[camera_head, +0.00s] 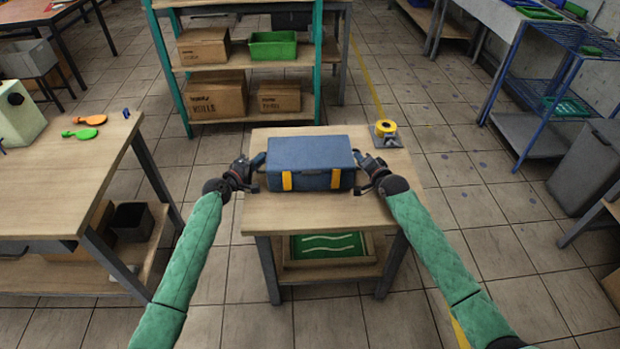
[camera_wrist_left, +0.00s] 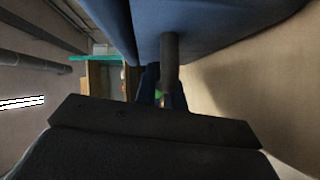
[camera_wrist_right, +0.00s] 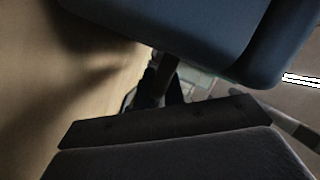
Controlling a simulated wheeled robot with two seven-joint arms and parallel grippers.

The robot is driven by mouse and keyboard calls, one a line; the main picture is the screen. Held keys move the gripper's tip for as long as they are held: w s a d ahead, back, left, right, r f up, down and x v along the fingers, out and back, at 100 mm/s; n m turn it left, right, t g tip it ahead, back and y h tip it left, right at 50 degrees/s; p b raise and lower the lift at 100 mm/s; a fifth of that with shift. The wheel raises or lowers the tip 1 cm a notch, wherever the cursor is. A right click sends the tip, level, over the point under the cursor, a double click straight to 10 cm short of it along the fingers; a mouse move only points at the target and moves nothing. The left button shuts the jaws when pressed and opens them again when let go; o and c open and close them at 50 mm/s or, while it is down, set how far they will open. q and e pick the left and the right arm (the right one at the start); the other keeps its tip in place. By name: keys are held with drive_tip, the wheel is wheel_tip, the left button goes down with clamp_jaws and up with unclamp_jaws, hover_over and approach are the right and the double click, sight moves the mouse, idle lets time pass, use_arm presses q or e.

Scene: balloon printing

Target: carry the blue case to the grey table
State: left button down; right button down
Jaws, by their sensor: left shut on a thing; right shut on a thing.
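The blue case (camera_head: 311,160), with two yellow latches on its front, sits upright on a small wooden-topped table (camera_head: 320,212) with dark grey legs. My left gripper (camera_head: 256,171) is shut on the case's left end. My right gripper (camera_head: 364,170) is shut on its right end. The case's blue side fills the top of the left wrist view (camera_wrist_left: 215,25) and of the right wrist view (camera_wrist_right: 185,30). The jaws' contact with the case is partly hidden. Which table is the grey one I cannot tell.
A yellow tape roll on a grey holder (camera_head: 387,132) stands at the table's back right corner. A larger workbench (camera_head: 70,190) is at left, with orange and green paddles. A shelf with boxes (camera_head: 215,97) stands behind. A blue rack (camera_head: 540,95) is at right. Tiled floor lies between.

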use_arm(q)
drive_tip(key=shift+a+f, duration=0.2)
use_arm(e)
drive_tip(key=shift+d+f, duration=0.15)
drive_tip(key=shift+f, duration=0.05)
use_arm(q)
drive_tip(key=c, duration=1.6)
unclamp_jaws()
drive_tip(key=shift+r, duration=0.1)
use_arm(e)
drive_tip(key=c, duration=1.6)
unclamp_jaws()
use_arm(q)
drive_tip(key=shift+o, duration=0.5)
drive_tip(key=shift+d, duration=0.15)
use_arm(e)
drive_tip(key=shift+o, duration=0.6)
drive_tip(key=shift+r, duration=0.1)
use_arm(q)
drive_tip(key=shift+v, duration=4)
use_arm(e)
drive_tip(key=shift+s, duration=0.1)
drive_tip(key=v, duration=1.1)
drive_tip(key=shift+s, duration=0.45)
